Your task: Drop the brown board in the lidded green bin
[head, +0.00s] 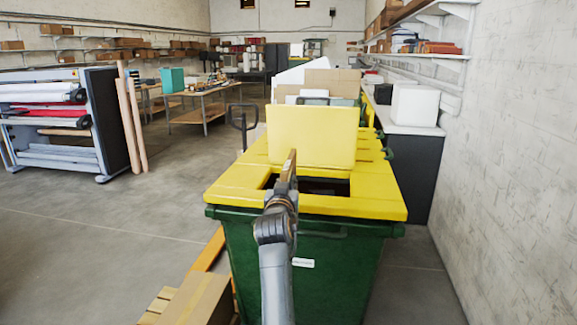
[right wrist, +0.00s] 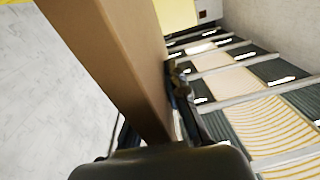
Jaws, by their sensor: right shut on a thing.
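The green bin (head: 330,265) stands in front of me with a yellow lid (head: 222,187) on top. A yellow flap (head: 310,135) stands raised behind a dark rectangular opening (head: 325,187) in the lid. My right gripper (head: 285,190) is over the near part of this opening. It is shut on the brown board (right wrist: 110,60), which fills the left and middle of the right wrist view, slanting up from the jaws. In the head view the board is mostly hidden or edge-on at the gripper. My left gripper is not in view.
Cardboard boxes (head: 198,298) lie on the floor at the bin's near left. Another yellow-lidded bin with boards (head: 330,80) stands behind. A counter with a white box (head: 414,105) and a wall flank the right. The left floor is clear up to a roll rack (head: 60,115).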

